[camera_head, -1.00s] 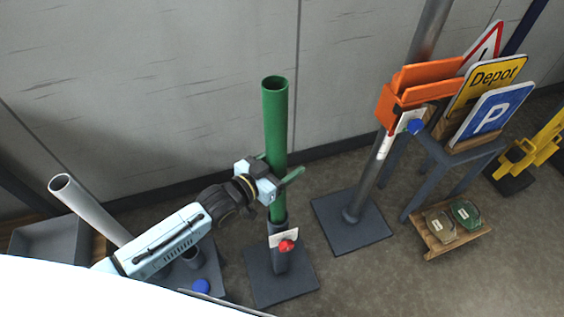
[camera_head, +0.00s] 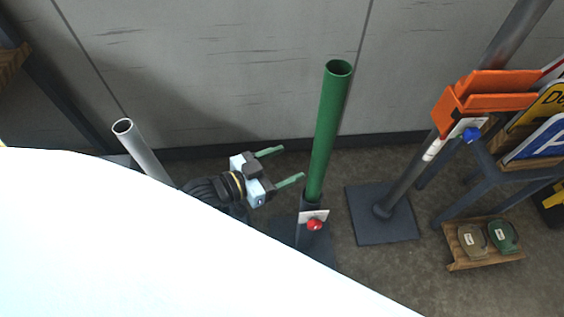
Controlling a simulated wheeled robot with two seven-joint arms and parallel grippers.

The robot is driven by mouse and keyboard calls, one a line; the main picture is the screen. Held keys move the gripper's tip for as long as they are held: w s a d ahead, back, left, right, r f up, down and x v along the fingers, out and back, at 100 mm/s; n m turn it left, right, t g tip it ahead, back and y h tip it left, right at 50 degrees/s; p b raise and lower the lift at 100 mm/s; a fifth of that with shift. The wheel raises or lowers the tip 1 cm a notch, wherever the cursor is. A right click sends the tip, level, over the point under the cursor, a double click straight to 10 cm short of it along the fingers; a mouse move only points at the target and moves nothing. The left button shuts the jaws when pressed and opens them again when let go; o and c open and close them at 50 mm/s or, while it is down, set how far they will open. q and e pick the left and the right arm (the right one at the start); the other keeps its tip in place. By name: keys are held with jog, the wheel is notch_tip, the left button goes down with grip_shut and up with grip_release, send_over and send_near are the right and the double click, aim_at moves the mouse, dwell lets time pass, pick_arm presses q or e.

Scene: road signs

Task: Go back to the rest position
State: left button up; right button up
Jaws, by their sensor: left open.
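My left gripper (camera_head: 285,166) is open and empty in the head view. Its two green fingers point right, with a visible gap between the fingers and the green pole (camera_head: 328,130). The green pole stands nearly upright in a dark base (camera_head: 308,238) with a white tag and red knob (camera_head: 314,224). A large white surface in front hides most of my left arm and part of that base. My right gripper does not show.
A grey pipe (camera_head: 143,152) leans left of my gripper. To the right stand a metal post (camera_head: 407,180) on a dark plate, an orange holder (camera_head: 485,102), a sign rack with yellow and blue signs (camera_head: 543,143), and a wooden tray (camera_head: 459,262) with two weights. A wall runs behind.

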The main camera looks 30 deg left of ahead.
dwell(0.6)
pick_arm(q)
jog(key=s+a+f+n+g+y, duration=0.1)
jog(key=s+a+f+g+y, duration=0.15)
jog(key=f, duration=0.55)
jog(key=s+a+f+n+g+y, duration=0.15)
jog(key=a+f, duration=0.25)
jog(key=f, duration=0.5)
jog(key=s+a+f+g+y, duration=0.1)
jog(key=s+a+f+y, duration=0.15)
jog(key=f, duration=0.55)
jog(key=s+f+g, duration=0.2)
jog(key=s+f, duration=0.3)
jog(key=s, duration=0.4)
jog(key=s+f+g+y, duration=0.1)
jog(key=s+f+g, duration=0.2)
jog(key=s+f, duration=0.2)
jog(key=s+f+g+y, duration=0.1)
jog(key=s+f+g, duration=0.2)
jog(key=s, duration=0.9)
notch_tip(320, 180, down, 3)
jog(key=shift+s+d+r+n, duration=0.1)
jog(key=shift+s+d+n, duration=0.25)
jog(key=shift+d+n, duration=0.1)
jog(key=shift+c, duration=0.3)
